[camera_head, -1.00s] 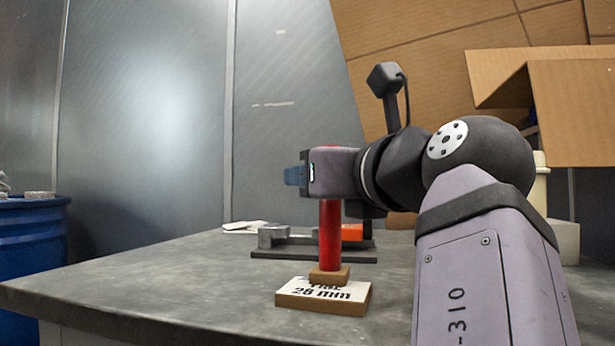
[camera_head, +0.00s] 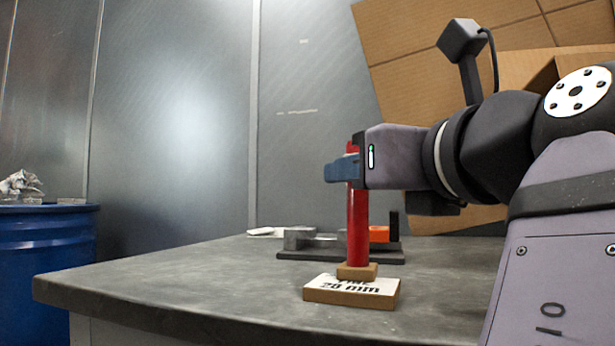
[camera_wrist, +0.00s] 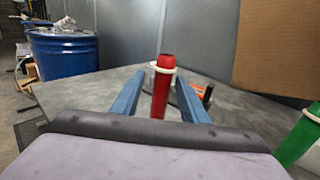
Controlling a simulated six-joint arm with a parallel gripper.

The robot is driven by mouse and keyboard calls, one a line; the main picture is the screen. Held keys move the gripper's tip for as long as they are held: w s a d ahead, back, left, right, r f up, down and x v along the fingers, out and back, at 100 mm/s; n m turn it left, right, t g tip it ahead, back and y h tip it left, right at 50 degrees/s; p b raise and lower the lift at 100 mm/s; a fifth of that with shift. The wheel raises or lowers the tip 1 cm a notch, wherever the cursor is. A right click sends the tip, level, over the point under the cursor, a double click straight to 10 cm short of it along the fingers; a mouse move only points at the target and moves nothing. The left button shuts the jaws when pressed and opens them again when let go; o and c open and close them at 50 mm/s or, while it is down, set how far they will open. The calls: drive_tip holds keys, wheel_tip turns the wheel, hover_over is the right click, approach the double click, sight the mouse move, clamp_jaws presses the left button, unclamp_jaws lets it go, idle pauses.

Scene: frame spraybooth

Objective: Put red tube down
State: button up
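Behind the tube are a dark base with a grey metal piece (camera_head: 300,238) and an orange part (camera_head: 379,234). A green tube (camera_wrist: 300,138) with a pale ring is at right in the wrist view. A blue barrel (camera_head: 45,265) stands left of the table (camera_head: 180,287).

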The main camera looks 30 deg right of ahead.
drive_tip(key=shift+s+a, duration=0.1)
drive_tip(key=shift+s, duration=0.45)
drive_tip(key=shift+o, duration=0.4)
